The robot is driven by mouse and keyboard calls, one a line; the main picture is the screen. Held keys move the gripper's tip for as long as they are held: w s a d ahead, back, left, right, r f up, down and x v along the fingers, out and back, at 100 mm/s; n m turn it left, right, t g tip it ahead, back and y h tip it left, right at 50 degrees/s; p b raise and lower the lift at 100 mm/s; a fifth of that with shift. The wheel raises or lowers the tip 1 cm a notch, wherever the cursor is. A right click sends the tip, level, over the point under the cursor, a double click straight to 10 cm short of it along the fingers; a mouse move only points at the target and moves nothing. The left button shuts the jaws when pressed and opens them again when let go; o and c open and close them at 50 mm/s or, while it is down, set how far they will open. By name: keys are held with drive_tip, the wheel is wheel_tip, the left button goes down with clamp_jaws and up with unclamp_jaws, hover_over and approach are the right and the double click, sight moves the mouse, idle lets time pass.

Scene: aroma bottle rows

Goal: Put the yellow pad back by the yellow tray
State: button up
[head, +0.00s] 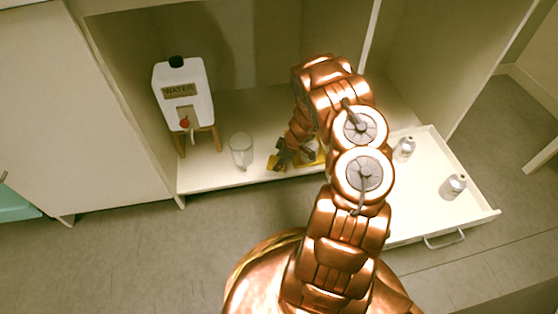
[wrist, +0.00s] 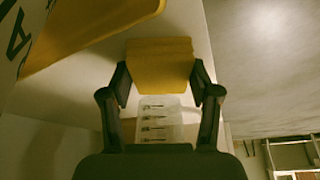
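The yellow pad (wrist: 160,65) is a small block between the two fingertips of my gripper (wrist: 160,83) in the wrist view. Both fingertips meet its side edges, so my gripper appears shut on it. In the head view, a small yellow bit of the pad (head: 272,162) shows at the left of my gripper (head: 282,156), near the shelf's front edge. I cannot tell whether the pad touches the shelf. The yellow tray (head: 312,158) lies just right of my gripper, partly hidden by my arm. It also shows with dark lettering in the wrist view (wrist: 90,35).
A clear glass jug (head: 241,150) stands left of my gripper on the shelf (head: 215,176). A water dispenser (head: 183,95) on a wooden stand is further left. An open white drawer (head: 425,195) holding two small bottles (head: 404,149) (head: 454,187) juts out at right.

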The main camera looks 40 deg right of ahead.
drive_tip(key=o, duration=0.5)
drive_tip(key=p+v, duration=0.5)
drive_tip(key=v, duration=0.7)
drive_tip(key=w+d+r+m+t+h, duration=0.15)
drive_tip(key=w+d+r+h, duration=0.3)
drive_tip(key=r, duration=0.45)
drive_tip(key=w+d+r+m+t+h, duration=0.1)
drive_tip(key=w+d+r+m+h, duration=0.15)
drive_tip(key=d+r, duration=0.45)
drive_tip(key=s+a+r+m+g+h, duration=0.1)
drive_tip(key=s+a+r+m+h, duration=0.15)
drive_tip(key=r, duration=0.45)
drive_tip(key=s+a+r+m+g+h, duration=0.1)
drive_tip(key=s+a+r+h, duration=0.15)
drive_tip(key=r, duration=0.55)
drive_tip(key=s+a+g+y, duration=0.2)
drive_tip(key=s+a+y, duration=0.1)
drive_tip(key=s+a, duration=0.8)
drive_tip(key=s+a+r+g+y, duration=0.1)
drive_tip(key=s+a+g+y, duration=0.2)
drive_tip(key=s+a, duration=0.8)
drive_tip(key=s+a+r+g+y, duration=0.1)
drive_tip(key=s+a+g+y, duration=0.1)
drive_tip(key=s+a, duration=0.9)
drive_tip(key=shift+a+m+g+y, duration=0.3)
drive_tip(key=shift+a+y, duration=0.3)
drive_tip(key=shift+a, duration=0.9)
